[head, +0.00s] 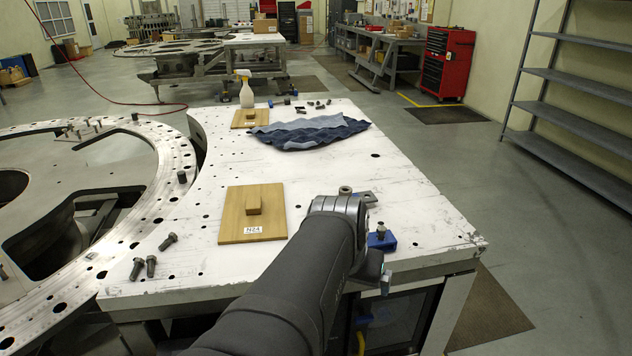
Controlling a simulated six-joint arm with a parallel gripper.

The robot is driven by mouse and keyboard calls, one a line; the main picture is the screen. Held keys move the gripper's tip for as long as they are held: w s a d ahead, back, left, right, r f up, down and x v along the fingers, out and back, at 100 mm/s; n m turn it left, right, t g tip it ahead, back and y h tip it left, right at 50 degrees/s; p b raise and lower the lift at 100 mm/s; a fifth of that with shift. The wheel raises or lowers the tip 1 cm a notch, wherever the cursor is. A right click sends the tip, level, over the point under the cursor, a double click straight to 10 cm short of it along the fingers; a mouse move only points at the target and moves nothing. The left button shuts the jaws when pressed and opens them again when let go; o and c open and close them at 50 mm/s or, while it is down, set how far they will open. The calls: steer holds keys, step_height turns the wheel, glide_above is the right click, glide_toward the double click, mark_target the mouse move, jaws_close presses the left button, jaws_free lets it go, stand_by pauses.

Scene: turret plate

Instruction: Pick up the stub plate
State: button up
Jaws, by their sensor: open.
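No part is plainly marked as the stub plate. A similar, smaller wooden plate (240,118) with a dark block lies at the back left. My arm reaches up from the bottom, its wrist at the table's near right. My gripper (385,284) shows only in part beside the near table edge, right of the near plate and apart from it. It is open; its fingertips are not clear.
A blue cloth (308,132) lies across the back, with a spray bottle (246,90) and small parts behind it. Loose bolts (151,266) lie at the near left. A blue piece (381,241) sits by my wrist. A large metal ring (168,158) adjoins the table's left.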

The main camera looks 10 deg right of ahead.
steer(key=w+d+r+m, duration=0.1)
steer(key=w+d+r, duration=0.1)
steer(key=w, duration=1)
steer(key=w+d+r+m+g, duration=0.1)
steer(key=w+d+r+m, duration=0.1)
steer(key=w, duration=1)
steer(key=w+d+r+m, duration=0.1)
steer(key=w+d, duration=0.2)
steer(key=w, duration=0.8)
steer(key=shift+h, duration=0.4)
steer(key=x, duration=1.6)
steer(key=shift+w+a+f, duration=0.2)
steer(key=shift+w+a, duration=0.1)
steer(key=shift+a, duration=0.05)
steer(key=shift+r, duration=0.1)
steer(key=c, duration=1.9)
